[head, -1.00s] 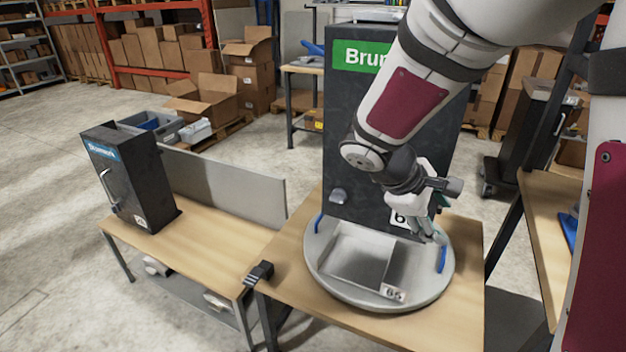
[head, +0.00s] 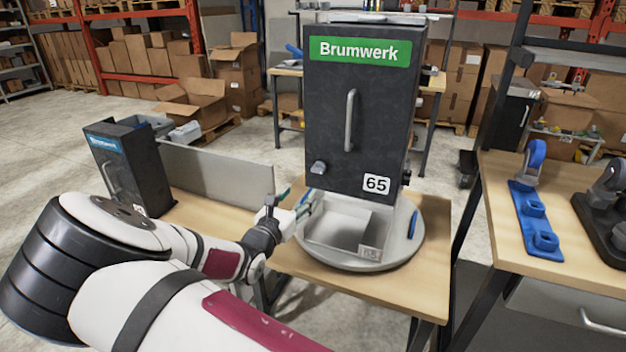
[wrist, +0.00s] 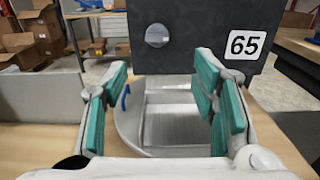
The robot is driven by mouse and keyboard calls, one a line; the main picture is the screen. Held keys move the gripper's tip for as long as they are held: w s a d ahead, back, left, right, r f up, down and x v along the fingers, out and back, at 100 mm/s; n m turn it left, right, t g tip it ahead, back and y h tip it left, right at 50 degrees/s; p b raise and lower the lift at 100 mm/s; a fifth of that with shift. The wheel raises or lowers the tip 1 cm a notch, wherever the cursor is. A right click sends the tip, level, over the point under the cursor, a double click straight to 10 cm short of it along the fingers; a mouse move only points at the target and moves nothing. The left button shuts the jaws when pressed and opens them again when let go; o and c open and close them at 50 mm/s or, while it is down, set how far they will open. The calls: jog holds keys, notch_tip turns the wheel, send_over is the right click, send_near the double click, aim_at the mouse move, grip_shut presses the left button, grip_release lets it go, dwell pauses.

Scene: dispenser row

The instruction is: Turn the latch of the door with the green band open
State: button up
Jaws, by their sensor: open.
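The black dispenser door (head: 353,125) with the green band (head: 360,50) stands shut on the middle bench, facing me. It has a vertical grey handle (head: 350,120) and a "65" label at lower right. The small grey latch knob (head: 319,167) sits at the door's lower left; it also shows in the wrist view (wrist: 157,35). My gripper (head: 297,200) is open and empty, below and left of the knob, near the left rim of the turntable. In the wrist view the teal fingers (wrist: 160,85) stand apart, with the knob ahead, above the gap and not touched.
A round grey turntable (head: 398,257) with a square tray (head: 343,212) and blue grips lies under the door. A smaller black dispenser with a blue band (head: 103,145) and a grey panel (head: 220,172) stand at left. The right bench (head: 560,255) holds blue and black fixtures.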

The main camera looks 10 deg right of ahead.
aim_at(317, 172)
jog(key=b+x, duration=0.1)
jog(key=x, duration=1.2)
jog(key=shift+w, duration=0.4)
jog(key=shift+c, duration=0.5)
jog(key=c, duration=1.1)
